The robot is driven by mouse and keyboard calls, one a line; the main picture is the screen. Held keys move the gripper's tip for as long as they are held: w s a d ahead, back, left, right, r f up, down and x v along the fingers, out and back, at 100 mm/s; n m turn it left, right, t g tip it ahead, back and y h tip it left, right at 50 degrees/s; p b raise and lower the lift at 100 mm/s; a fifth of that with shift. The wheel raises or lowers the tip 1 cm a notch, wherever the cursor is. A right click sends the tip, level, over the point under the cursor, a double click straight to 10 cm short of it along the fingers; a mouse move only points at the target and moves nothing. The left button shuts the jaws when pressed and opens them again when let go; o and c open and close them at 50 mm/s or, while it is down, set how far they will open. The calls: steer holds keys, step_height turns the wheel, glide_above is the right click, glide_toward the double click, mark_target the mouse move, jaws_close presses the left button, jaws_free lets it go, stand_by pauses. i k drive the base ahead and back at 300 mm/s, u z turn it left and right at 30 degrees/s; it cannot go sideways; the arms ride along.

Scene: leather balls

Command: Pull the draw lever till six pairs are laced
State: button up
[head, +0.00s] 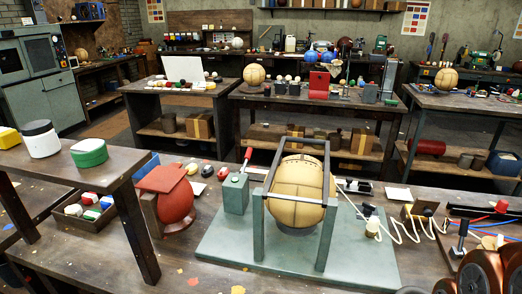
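A tan paneled ball (297,203) sits upright on a dark round base inside a grey metal frame (258,226). The frame stands on a pale green base plate (225,248) on the front bench. Left of the ball, on the same plate, is a green box (235,192) with a short lever (246,157) that has a red grip and leans up to the right. The frame's bars cross in front of the ball. A row of small dark marks shows near the ball's top, but laced pairs are too small to tell.
A red ball (175,207) under a red plate stands left of the base plate. A raised shelf (50,175) at left holds jars. Coiled pale cord (398,228) and tools lie at right.

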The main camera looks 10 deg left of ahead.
mark_target(247, 158)
steer(key=u, duration=0.55)
steer(key=k, duration=1.3)
steer(key=u, duration=1.3)
steer(key=i, duration=1.5)
steer(key=z, duration=0.6)
